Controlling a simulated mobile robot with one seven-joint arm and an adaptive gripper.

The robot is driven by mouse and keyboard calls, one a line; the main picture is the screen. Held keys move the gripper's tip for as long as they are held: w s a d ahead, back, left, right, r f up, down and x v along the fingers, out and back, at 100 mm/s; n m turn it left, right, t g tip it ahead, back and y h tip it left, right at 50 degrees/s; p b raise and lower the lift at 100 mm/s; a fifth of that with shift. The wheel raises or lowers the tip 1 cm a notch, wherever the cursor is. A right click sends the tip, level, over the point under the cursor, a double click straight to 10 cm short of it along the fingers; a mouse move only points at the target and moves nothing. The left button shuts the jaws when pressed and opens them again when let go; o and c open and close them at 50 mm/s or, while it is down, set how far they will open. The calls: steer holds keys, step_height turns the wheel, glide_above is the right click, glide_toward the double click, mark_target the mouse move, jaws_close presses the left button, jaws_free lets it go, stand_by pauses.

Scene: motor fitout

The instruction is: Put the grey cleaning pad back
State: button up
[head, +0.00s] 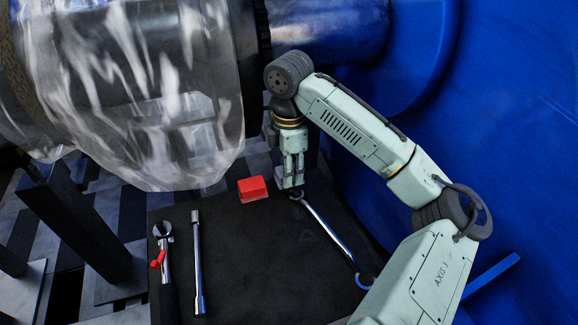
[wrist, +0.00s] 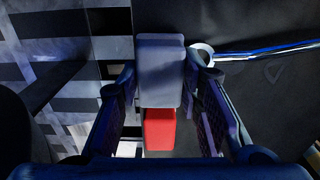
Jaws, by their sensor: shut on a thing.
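My gripper (head: 291,178) is shut on the grey cleaning pad, a small block. In the head view the pad (head: 290,184) shows at the fingertips, beside the red block. In the wrist view the pad (wrist: 160,70) lies between the two fingers of my gripper (wrist: 163,95), near the edge of the dark mat. I cannot tell whether its underside touches the mat. The red block (head: 252,189) sits on the mat (head: 250,260) just left of the pad in the head view. It also shows in the wrist view (wrist: 160,129).
A wrench (head: 328,231) lies right of my gripper, its ring end close to the fingers. A steel bar (head: 197,265) and a ratchet (head: 163,240) with a red part lie at the mat's left. A plastic-wrapped motor (head: 150,90) hangs over the back. The mat's middle front is clear.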

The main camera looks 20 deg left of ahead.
steer(key=o, duration=1)
steer(key=shift+o, duration=0.2)
step_height(320, 180, up, 13)
stand_by(0.4)
